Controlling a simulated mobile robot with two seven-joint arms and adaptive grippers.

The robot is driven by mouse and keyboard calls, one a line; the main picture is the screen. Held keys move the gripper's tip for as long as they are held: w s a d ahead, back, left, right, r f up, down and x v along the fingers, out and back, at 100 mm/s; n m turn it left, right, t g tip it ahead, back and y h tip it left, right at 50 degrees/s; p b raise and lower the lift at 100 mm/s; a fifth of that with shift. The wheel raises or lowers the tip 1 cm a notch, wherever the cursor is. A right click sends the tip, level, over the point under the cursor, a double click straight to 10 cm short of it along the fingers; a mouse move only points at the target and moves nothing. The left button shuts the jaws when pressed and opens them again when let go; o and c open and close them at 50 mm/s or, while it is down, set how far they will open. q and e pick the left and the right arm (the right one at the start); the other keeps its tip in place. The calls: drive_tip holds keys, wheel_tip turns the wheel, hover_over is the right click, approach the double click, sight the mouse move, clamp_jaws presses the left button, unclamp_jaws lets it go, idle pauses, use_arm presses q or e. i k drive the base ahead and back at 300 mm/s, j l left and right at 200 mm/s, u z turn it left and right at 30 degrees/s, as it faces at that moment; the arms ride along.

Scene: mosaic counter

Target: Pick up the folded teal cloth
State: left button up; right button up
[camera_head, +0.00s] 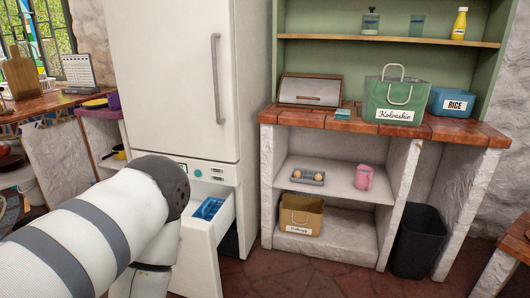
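A small folded teal cloth (343,113) lies flat near the front edge of the red-tiled counter (440,128). It sits between a closed bread box on its left and a green bag on its right. It is small in this view and nothing covers it. My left arm reaches in from the lower left, in front of the fridge, far from the cloth. Neither of my grippers shows in the head view.
The bread box (310,90) and green bag (395,100) flank the cloth closely. A blue RICE bin (452,103) stands further right. The fridge (180,80) has its lower drawer (205,240) pulled out beside my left arm. A black bin (418,240) stands below. Red floor is open in front.

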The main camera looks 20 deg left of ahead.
sight(340, 114)
drive_tip(key=i+l+u, duration=0.9)
drive_tip(key=l, duration=0.2)
